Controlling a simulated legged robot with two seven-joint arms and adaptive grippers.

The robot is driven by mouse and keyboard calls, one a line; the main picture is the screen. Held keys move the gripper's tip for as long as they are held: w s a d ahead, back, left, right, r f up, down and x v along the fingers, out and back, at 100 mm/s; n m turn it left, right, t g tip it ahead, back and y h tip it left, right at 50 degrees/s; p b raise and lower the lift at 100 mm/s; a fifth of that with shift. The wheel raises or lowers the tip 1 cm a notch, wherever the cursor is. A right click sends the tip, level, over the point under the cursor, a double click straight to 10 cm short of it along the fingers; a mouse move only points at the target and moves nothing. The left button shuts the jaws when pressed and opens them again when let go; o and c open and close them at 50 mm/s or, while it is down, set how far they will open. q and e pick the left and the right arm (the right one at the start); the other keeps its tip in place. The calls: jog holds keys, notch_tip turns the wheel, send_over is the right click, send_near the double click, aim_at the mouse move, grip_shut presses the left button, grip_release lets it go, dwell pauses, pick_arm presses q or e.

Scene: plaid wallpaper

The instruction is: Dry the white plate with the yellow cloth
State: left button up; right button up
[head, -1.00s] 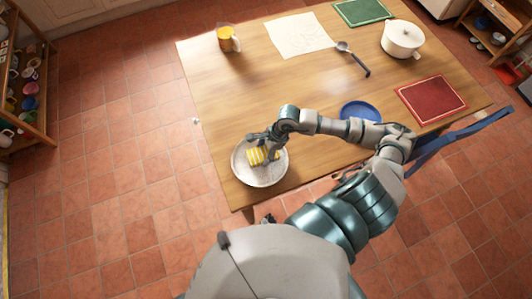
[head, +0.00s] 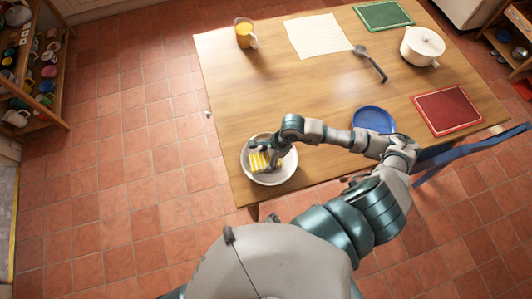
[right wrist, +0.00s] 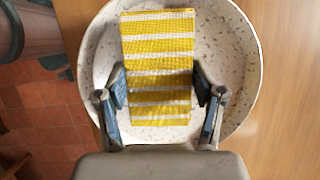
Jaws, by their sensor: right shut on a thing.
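The white speckled plate (head: 286,168) lies at the near left corner of the wooden table. It fills much of the right wrist view (right wrist: 232,60). The yellow and white striped cloth (head: 259,162) is over the plate's inside, and it shows flat and folded in the right wrist view (right wrist: 158,65). My right gripper (head: 263,153) is above the plate, shut on the cloth, with one finger at each side of it in the right wrist view (right wrist: 160,88). I cannot tell how firmly the cloth touches the plate. My left gripper is not in view.
A mug with orange contents (head: 244,33), a cream cloth (head: 318,36), a ladle (head: 372,64), a white pot (head: 422,47), a blue plate (head: 373,119), a red mat (head: 448,110) and a green mat (head: 384,15) are on the table (head: 290,90). The table's middle left is clear.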

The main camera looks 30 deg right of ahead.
jog(key=shift+s+d+f, duration=0.1)
jog(key=shift+s+d, duration=0.65)
jog(key=shift+s, duration=0.15)
jog(key=shift+w+d+f+b, duration=0.15)
jog(key=shift+d+b, duration=0.15)
jog(key=shift+d, duration=0.3)
jog(key=shift+w+d+r+b, duration=0.1)
jog(key=shift+d+b, duration=0.15)
jog(key=shift+d, duration=0.3)
jog(key=shift+w+d+b, duration=0.25)
jog(key=shift+w+b, duration=0.1)
jog(key=shift+w, duration=0.8)
jog(key=shift+w+a+b, duration=0.45)
jog(key=shift+w+a, duration=0.3)
jog(key=shift+w, duration=0.05)
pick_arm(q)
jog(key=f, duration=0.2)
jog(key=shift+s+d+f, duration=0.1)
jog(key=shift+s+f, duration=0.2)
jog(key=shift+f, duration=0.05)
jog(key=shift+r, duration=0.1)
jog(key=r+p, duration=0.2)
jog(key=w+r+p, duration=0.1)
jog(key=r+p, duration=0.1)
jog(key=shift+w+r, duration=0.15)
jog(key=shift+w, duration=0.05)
pick_arm(e)
notch_tip(320, 180, up, 8)
jog(key=shift+f, duration=0.2)
